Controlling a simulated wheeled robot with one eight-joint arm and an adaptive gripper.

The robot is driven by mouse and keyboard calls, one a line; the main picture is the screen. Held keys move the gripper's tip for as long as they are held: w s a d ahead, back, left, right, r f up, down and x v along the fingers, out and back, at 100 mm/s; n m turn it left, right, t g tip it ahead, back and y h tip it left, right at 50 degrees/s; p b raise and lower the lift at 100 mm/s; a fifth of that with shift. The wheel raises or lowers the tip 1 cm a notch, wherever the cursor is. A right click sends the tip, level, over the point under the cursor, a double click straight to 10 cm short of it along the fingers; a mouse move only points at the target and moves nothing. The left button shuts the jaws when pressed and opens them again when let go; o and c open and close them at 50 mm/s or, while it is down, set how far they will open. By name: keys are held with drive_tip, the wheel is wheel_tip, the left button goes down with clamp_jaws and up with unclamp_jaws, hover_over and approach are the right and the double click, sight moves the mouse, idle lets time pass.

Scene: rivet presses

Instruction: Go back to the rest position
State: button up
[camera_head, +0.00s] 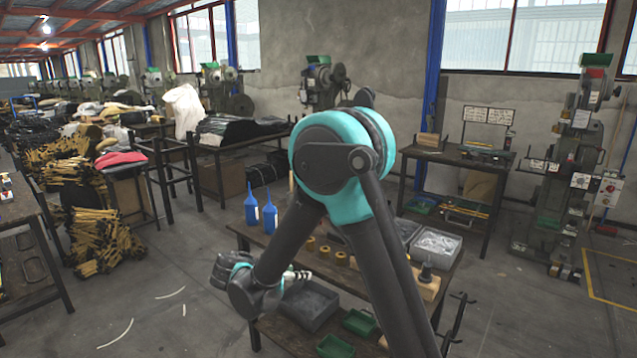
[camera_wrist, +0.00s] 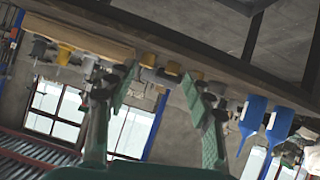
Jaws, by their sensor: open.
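My gripper (camera_wrist: 160,76) is open, with its two green fingers apart and nothing between them in the wrist view. In the head view my dark and teal arm rises in front of the workbench (camera_head: 282,338) and folds down to its left side; the fingers cannot be made out clearly there. The wrist view is turned over, with the bench edge (camera_wrist: 215,62) along the top. Two blue bottles (camera_head: 251,206) stand on the bench, also seen in the wrist view (camera_wrist: 252,117). Several small brass-coloured cylinders (camera_head: 324,252) sit on it.
A grey bin (camera_head: 436,244) stands at the bench's right; a green tray (camera_head: 359,322) lies at its lower front. A riveting press (camera_head: 568,170) stands at right, beside another table (camera_head: 470,160). A yellow-and-black pile (camera_head: 95,235) lies left.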

drive_tip(key=s+d+n+g+y, duration=0.1)
drive_tip(key=d+n+g, duration=0.15)
drive_tip(key=d, duration=0.85)
drive_tip(key=s+d+f+n+g+y, duration=0.1)
drive_tip(key=s+d+f+n+y, duration=0.1)
drive_tip(key=s+d, duration=0.5)
drive_tip(key=s+d+f+n+g+y, duration=0.1)
drive_tip(key=s+d+y, duration=0.3)
drive_tip(key=s+d, duration=0.4)
drive_tip(key=s+f, duration=0.1)
drive_tip(key=s, duration=0.2)
drive_tip(key=shift+s+f+n+y, duration=0.15)
drive_tip(key=shift+f+n+y, duration=0.1)
drive_tip(key=shift+n+y, duration=0.1)
drive_tip(key=shift+d, duration=0.1)
